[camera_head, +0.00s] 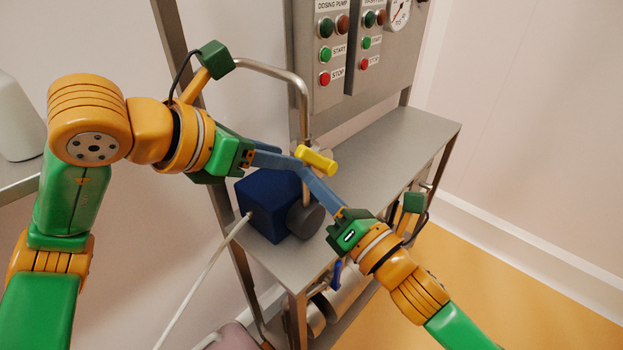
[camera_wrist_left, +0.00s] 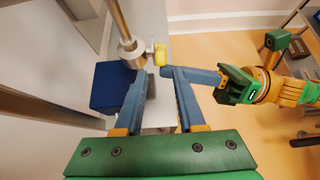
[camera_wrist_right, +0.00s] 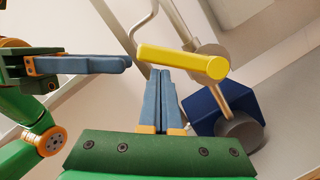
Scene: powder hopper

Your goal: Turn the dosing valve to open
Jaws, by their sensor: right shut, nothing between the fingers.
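The dosing valve's yellow handle (camera_head: 317,160) sticks out crosswise from a vertical grey pipe above a dark blue pump block (camera_head: 268,202). The handle also shows end-on in the left wrist view (camera_wrist_left: 160,55) and lengthwise in the right wrist view (camera_wrist_right: 183,62). My left gripper (camera_head: 292,161) is left of the handle; its fingers are apart, with nothing seen between them. My right gripper (camera_head: 306,172) is shut and empty, its tips just below the handle in the head view. In the right wrist view its tips (camera_wrist_right: 163,72) meet the handle's lower edge in the picture; contact is unclear.
A control panel (camera_head: 344,95) with START and STOP buttons and a gauge stands behind. The bent pipe (camera_head: 270,69) runs close above my left gripper. The steel shelf (camera_head: 400,142) is bare to the right. A blue-handled part (camera_head: 336,273) sits below the shelf edge.

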